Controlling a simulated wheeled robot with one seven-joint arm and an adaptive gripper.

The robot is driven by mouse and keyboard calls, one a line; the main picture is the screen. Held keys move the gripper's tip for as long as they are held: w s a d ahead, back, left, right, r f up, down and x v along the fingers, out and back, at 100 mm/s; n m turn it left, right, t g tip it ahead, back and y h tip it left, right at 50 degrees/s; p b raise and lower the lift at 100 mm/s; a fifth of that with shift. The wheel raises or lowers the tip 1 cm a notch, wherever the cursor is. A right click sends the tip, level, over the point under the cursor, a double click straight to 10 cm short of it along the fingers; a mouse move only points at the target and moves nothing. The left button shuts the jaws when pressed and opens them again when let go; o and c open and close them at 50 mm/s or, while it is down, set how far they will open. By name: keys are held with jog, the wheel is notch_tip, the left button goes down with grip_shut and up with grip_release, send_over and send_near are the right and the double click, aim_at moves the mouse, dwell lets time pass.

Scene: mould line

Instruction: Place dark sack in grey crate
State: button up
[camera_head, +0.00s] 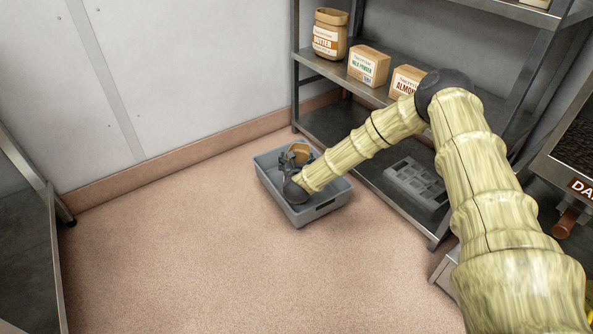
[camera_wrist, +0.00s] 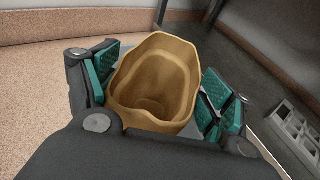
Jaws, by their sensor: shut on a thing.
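The grey crate (camera_head: 318,212) stands on the floor by the lower shelf in the head view. My gripper (camera_head: 296,160) reaches down over and into the crate. It is shut on a tan, open-topped sack (camera_head: 301,150). In the wrist view the sack (camera_wrist: 150,75) sits between the teal pads of my gripper (camera_wrist: 160,88), with its wide mouth facing the camera and its hollow inside showing. The sack looks tan-brown rather than dark. Its lower part is hidden, so I cannot tell whether it touches the crate floor.
A metal shelf holds a butter sack (camera_head: 329,36), a milk powder box (camera_head: 368,66) and an almond box (camera_head: 406,80). A grey compartment tray (camera_head: 416,184) lies on the lowest shelf, right of the crate. The wall is behind. The floor to the left and front is clear.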

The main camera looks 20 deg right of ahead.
jog(key=shift+f+b, duration=0.55)
jog(key=shift+f, duration=1.1)
jog(key=shift+f, duration=0.15)
jog(key=o, duration=2)
